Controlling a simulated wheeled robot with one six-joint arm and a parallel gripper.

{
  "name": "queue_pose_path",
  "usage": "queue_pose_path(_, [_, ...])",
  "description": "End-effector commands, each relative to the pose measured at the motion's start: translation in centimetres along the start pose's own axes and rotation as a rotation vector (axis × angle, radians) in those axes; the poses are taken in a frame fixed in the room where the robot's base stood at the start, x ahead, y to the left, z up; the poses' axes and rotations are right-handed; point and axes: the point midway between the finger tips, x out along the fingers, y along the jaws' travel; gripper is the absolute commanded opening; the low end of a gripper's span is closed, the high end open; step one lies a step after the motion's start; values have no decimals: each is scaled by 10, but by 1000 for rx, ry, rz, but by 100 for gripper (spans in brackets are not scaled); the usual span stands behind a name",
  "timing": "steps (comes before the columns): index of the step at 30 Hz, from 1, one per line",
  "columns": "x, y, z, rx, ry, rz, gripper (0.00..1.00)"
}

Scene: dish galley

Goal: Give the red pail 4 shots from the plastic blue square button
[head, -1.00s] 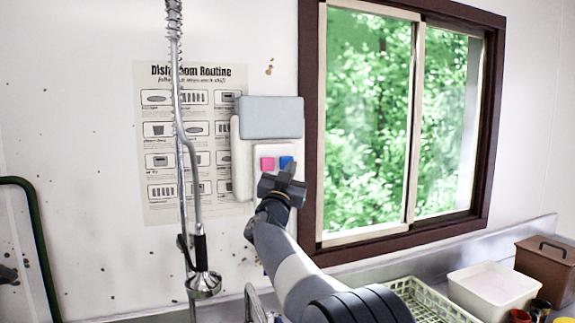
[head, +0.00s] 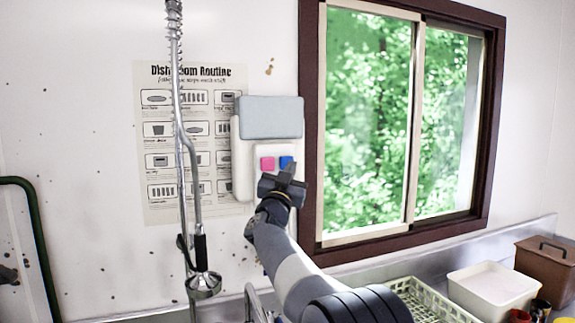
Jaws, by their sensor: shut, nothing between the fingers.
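A white wall dispenser (head: 243,165) with a grey top (head: 270,117) hangs between the poster and the window. I cannot tell whether the tip touches the blue button. No red pail can be made out; a small red rim (head: 519,315) shows at the bottom right edge.
A hanging spray hose (head: 200,245) stands left of my arm. A pale dish rack (head: 440,303), a white tub (head: 492,287) and a brown lidded box (head: 545,262) stand at the lower right. The window (head: 400,120) is right of the dispenser.

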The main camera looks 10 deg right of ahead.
Motion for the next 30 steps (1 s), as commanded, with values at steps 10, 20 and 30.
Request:
queue_pose_path(10, [6,-4,3,1,0,0,0])
queue_pose_path(20, [6,-4,4,0,0,0,0])
queue_pose_path(30, [9,-6,6,0,0,0,0])
